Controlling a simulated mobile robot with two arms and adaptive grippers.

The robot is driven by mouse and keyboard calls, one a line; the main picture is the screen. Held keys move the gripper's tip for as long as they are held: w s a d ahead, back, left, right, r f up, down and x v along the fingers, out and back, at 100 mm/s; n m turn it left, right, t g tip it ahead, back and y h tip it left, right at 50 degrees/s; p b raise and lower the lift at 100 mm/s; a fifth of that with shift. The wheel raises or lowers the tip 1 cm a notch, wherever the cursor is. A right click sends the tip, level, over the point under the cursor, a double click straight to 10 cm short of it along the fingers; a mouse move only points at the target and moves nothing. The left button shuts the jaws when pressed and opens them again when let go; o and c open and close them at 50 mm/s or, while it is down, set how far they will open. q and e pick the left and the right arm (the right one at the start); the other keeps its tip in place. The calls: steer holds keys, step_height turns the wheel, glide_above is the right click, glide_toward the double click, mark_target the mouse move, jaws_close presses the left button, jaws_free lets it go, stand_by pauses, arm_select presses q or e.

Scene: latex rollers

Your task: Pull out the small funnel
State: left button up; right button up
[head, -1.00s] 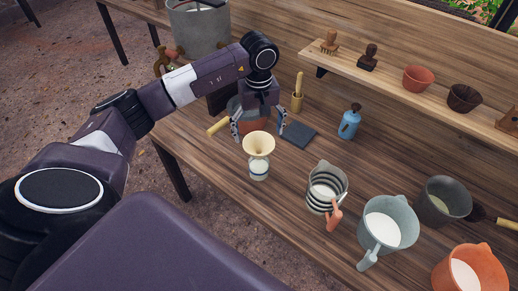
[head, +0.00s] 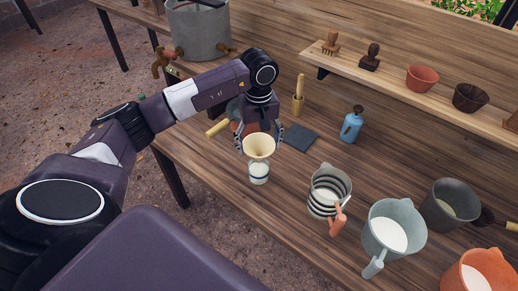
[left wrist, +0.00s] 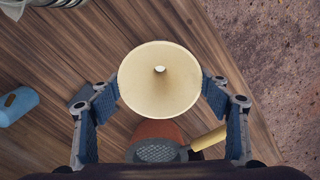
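The small cream funnel (head: 259,146) sits upright in the mouth of a small glass bottle (head: 259,173) with a blue band, near the table's front edge. In the left wrist view the funnel (left wrist: 160,82) shows from above, its wide rim and centre hole facing me. My left gripper (head: 258,145) is at the funnel's height. Its fingers stand on either side of the rim in the left wrist view (left wrist: 160,95), and a gap to the rim is hard to judge. The bottle is hidden under the funnel there. My right gripper is not in view.
A reddish strainer pot (left wrist: 158,140) with a wooden handle stands just behind the funnel. A dark slab (head: 299,137), a blue bottle (head: 351,125) and a striped jug (head: 328,190) are to the right. A shelf (head: 425,90) runs along the back.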

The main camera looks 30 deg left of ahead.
mark_target(259, 154)
arm_select(q)
steer(key=c, duration=0.8)
steer(key=shift+o, duration=0.2)
steer(key=shift+r, duration=0.6)
steer(key=shift+r+p, duration=1.7)
steer(key=shift+r, duration=1.2)
